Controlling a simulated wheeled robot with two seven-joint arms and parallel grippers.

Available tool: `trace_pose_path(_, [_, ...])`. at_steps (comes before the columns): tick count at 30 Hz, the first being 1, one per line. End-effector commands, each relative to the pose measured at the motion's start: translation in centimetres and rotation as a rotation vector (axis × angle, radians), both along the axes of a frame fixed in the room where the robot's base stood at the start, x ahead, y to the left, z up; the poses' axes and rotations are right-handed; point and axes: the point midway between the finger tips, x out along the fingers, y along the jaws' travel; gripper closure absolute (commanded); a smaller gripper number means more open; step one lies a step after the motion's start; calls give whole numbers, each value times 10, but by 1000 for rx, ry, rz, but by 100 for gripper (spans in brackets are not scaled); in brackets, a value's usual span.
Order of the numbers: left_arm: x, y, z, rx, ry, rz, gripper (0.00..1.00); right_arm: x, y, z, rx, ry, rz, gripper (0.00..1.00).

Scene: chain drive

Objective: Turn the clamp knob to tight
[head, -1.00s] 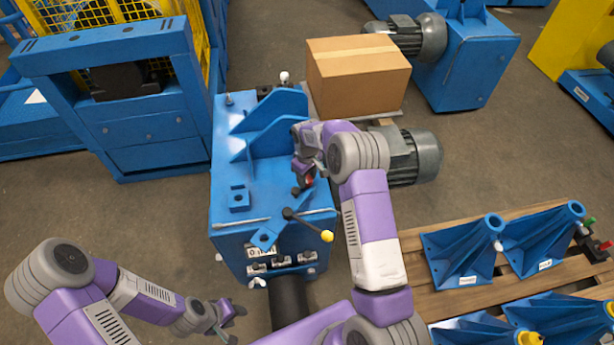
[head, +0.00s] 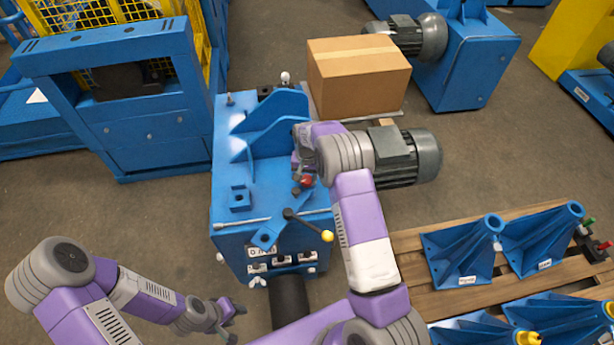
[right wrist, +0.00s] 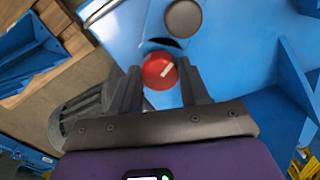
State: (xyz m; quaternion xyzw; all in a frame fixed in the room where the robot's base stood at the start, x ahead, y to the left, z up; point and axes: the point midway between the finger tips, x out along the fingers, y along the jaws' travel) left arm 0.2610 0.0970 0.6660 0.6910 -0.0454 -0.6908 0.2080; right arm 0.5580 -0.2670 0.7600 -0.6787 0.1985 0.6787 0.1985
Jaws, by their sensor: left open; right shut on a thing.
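The clamp knob is red with a pale pointer mark (right wrist: 159,70). In the right wrist view it sits between the two dark fingers of my right gripper (right wrist: 160,90), which is shut on it. In the head view the red knob (head: 307,181) shows at the tip of my right gripper (head: 302,182), above the right part of the blue machine top (head: 262,190). The pointer mark slants up to the right in the wrist view. My left gripper (head: 229,318) is open and empty, low in front of the machine and away from it.
A lever with a yellow ball (head: 327,236) and a switch panel (head: 283,262) are at the machine's front. A grey motor (head: 410,158) and a cardboard box (head: 358,75) stand to the right and behind. Blue brackets (head: 465,252) lie on a pallet at right.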

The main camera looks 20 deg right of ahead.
Motion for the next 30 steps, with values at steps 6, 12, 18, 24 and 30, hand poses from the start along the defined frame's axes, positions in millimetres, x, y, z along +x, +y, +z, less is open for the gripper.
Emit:
trace_pose_path(6, [0, 0, 3, 0, 0, 0, 57, 1, 0, 1, -1, -2, -192, 85])
trace_pose_path(12, [0, 0, 6, 0, 0, 0, 57, 1, 0, 1, -1, -3, -333, 85])
trace_pose_path(18, [0, 0, 7, 0, 0, 0, 57, 1, 0, 0, 1, -3, -427, 85])
trace_pose_path(24, [0, 0, 8, 0, 0, 0, 57, 1, 0, 0, -1, -3, -474, 85])
trace_pose_path(30, [0, 0, 8, 0, 0, 0, 57, 1, 0, 0, 0, -2, -487, 85])
